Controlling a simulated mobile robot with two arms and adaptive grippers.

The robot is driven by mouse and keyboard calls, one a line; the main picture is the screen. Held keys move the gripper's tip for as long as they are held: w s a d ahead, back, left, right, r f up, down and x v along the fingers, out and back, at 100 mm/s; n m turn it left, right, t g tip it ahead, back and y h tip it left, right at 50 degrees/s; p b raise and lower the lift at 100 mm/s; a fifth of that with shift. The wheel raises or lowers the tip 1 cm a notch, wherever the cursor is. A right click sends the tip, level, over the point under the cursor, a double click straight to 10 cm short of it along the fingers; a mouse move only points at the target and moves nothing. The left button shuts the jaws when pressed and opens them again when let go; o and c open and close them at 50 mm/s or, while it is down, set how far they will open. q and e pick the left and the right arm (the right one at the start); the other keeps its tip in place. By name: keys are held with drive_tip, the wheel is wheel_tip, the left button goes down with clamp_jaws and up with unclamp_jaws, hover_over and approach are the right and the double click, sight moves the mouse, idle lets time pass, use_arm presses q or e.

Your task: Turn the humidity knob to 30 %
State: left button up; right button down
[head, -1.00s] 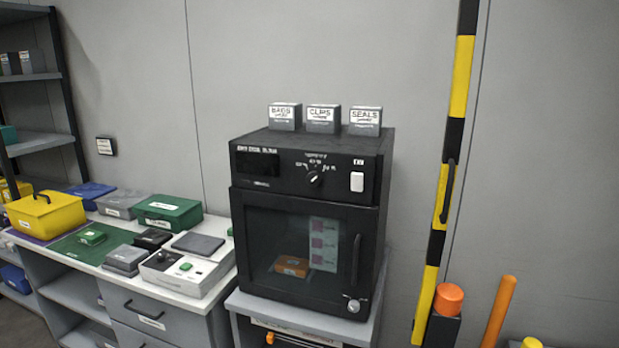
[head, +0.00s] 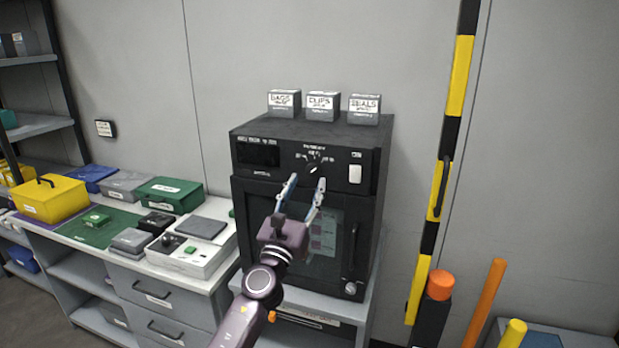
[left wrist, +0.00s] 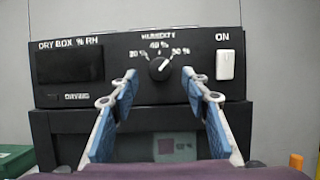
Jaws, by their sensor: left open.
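The black humidity knob (head: 312,170) is on the front panel of the black dry box (head: 250,212). In the left wrist view the knob (left wrist: 160,69) has a white mark pointing up and to the right, between the top 40 % label and the right label. The left label is blurred and reads about 20 or 30 %. My left gripper (head: 307,179) is open, its blue-padded fingers pointing at the panel. In the left wrist view its fingertips (left wrist: 159,74) are on either side of the knob, apart from it. My right gripper is not in view.
A white ON switch (left wrist: 225,65) is right of the knob and a dark display (left wrist: 69,66) is left. Labelled boxes (head: 322,106) stand on the dry box. A workbench with cases (head: 170,194) is at left; a yellow-black post (head: 458,75) is at right.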

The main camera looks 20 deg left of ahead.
sight(312, 174)
use_arm(q)
drive_tip(key=shift+x, duration=1.6)
drive_tip(key=shift+f, duration=0.1)
drive_tip(key=c, duration=1.2)
drive_tip(key=shift+o, duration=0.2)
